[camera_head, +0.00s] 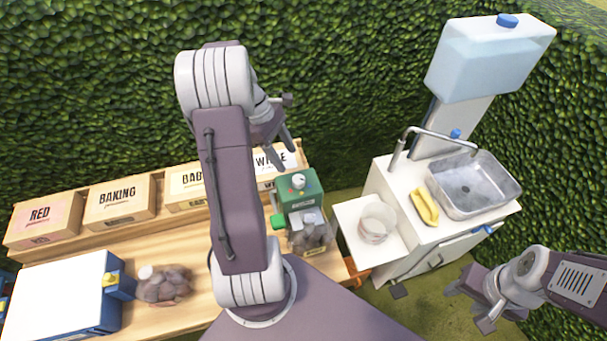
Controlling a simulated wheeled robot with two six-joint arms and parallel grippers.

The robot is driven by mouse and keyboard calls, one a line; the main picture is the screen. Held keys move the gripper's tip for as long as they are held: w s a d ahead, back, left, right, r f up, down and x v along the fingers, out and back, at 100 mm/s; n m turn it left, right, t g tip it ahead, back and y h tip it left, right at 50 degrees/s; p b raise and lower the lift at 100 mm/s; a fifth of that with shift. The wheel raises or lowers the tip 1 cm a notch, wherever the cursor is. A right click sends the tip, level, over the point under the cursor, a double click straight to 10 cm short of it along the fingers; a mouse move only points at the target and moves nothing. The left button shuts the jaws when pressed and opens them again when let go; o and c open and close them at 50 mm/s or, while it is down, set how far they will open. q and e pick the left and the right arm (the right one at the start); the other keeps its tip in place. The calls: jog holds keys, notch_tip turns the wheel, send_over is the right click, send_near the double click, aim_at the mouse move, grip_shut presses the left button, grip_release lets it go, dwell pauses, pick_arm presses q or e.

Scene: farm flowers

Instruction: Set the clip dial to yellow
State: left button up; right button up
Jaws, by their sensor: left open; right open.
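A green machine (294,190) stands at the right end of the wooden bench. A small round white knob (298,181) sits on its top and looks like the dial; its setting and any colour marks are too small to read. A bag of dark round items (311,235) is at the machine's front. My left gripper (285,158) is open and empty, just above and behind the machine, apart from the knob. My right gripper (469,308) is open and empty at the lower right, in front of the sink cabinet, far from the machine.
Labelled boxes line the bench's back, including RED (42,222), BAKING (118,200) and WHITE (275,162). A blue and white machine (65,290) and another bag (165,284) are at left. A sink (473,184), yellow object (424,207) and clear container (377,223) are at right.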

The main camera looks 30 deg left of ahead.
aim_at(298, 179)
pick_arm(q)
jog(key=x, duration=0.9)
jog(key=shift+p, duration=0.3)
grip_shut()
